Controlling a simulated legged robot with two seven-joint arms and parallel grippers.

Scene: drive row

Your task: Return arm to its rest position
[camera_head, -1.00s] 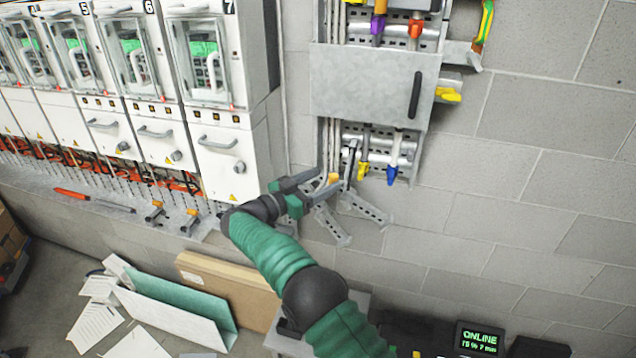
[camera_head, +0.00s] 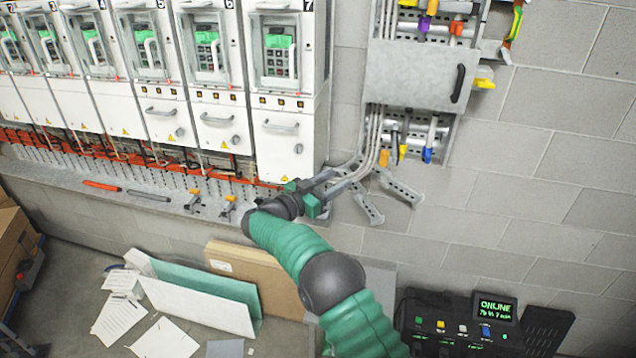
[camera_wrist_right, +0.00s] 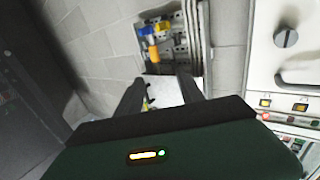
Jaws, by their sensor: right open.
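My right arm, in green sleeves with dark joints, reaches up from the bottom of the head view. Its gripper (camera_head: 345,178) is open, with nothing seen between the fingers, in front of the wall just right of the last cabinet and below the wall-mounted cable panel. The right wrist view also shows the two dark fingers (camera_wrist_right: 160,95) spread apart, with the panel beyond them. My left gripper is not in view.
White drive cabinets (camera_head: 290,150) stand in a row at left above a ledge with tools (camera_head: 193,200). The cable panel has a grey cover (camera_head: 415,75). Leaning boards (camera_head: 195,285) and papers lie below; a control box (camera_head: 455,325) stands lower right.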

